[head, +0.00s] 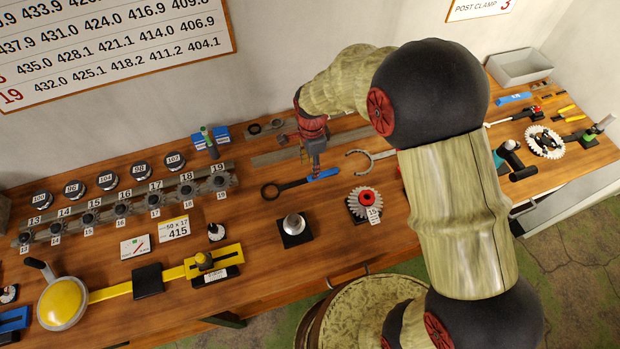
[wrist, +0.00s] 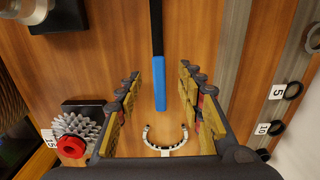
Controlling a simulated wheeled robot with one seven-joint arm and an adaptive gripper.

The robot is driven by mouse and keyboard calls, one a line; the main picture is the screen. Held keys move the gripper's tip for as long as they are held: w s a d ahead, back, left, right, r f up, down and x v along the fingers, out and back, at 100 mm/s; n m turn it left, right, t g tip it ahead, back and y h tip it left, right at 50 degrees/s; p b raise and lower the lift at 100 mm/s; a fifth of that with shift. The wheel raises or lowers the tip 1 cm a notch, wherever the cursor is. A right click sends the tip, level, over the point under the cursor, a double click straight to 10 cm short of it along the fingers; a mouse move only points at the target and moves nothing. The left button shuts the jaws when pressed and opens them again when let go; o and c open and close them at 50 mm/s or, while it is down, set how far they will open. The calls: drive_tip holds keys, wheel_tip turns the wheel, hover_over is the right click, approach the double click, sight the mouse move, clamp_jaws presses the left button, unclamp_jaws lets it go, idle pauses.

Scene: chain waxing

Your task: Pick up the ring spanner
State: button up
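The ring spanner (head: 292,184) lies on the wooden bench, with its dark ring end to the left and its blue handle to the right. In the wrist view the dark shaft and blue handle (wrist: 161,92) show, while the ring end is out of frame. My gripper (head: 316,168) is above the blue handle end. In the wrist view my gripper (wrist: 160,82) is open and empty, with one finger on each side of the handle. I cannot tell how high the fingertips are above it.
A C-shaped open-jaw tool (head: 357,162) lies just right of the handle, also in the wrist view (wrist: 165,147). A sprocket with a red hub (head: 365,202) and a silver knob on a black base (head: 294,229) stand nearer the front. A grey strip (head: 275,158) runs behind.

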sight(310, 177)
drive_tip(key=f, duration=0.5)
drive_tip(key=shift+s+a+f, duration=0.15)
drive_tip(key=shift+a+f, duration=0.05)
drive_tip(key=shift+a, duration=0.05)
drive_tip(key=c, duration=0.3)
clamp_jaws()
idle(0.5)
